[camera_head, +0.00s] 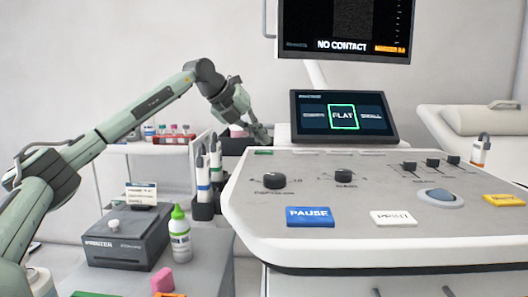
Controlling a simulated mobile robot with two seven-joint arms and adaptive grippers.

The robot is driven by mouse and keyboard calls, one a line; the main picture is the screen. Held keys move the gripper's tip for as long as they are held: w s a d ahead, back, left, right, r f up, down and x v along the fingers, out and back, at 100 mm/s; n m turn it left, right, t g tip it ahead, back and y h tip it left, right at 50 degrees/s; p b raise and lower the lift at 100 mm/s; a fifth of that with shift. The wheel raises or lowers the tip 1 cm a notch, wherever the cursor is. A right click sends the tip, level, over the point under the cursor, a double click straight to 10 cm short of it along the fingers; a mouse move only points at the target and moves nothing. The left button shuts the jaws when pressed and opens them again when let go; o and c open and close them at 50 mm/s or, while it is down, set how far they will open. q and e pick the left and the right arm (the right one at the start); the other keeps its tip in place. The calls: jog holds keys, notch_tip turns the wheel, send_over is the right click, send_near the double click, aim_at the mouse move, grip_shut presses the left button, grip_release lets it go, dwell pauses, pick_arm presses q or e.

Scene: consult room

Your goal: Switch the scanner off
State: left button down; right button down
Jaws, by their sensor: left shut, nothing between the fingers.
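The scanner's console (400,210) is a pale panel filling the right half of the head view. Its upper monitor (345,25) is lit and reads "NO CONTACT". Its smaller screen (343,117) is lit with "FLAT" framed in green. My left gripper (261,135) is shut and empty at the console's back left, left of the small screen; I cannot tell whether it touches anything. A small green mark (263,152) lies on the panel just below it. I cannot make out a power switch. My right gripper is out of view.
The panel has knobs (274,180), a blue PAUSE key (310,216), a white PRINT key (393,218) and a trackball (441,197). Probes (203,170) stand at its left edge. A printer (127,238) and a green-capped bottle (179,235) stand lower left. A couch (470,140) is behind right.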

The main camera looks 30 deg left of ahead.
aim_at(261, 151)
pick_arm(q)
jog(key=shift+f, duration=0.45)
jog(key=shift+f+b, duration=0.3)
jog(key=shift+f, duration=0.2)
dwell(0.9)
jog(key=shift+r, duration=0.1)
jog(key=shift+r+p, duration=0.8)
jog(key=shift+p, duration=0.1)
notch_tip(261, 151, up, 5)
jog(key=p, duration=0.5)
dwell(0.6)
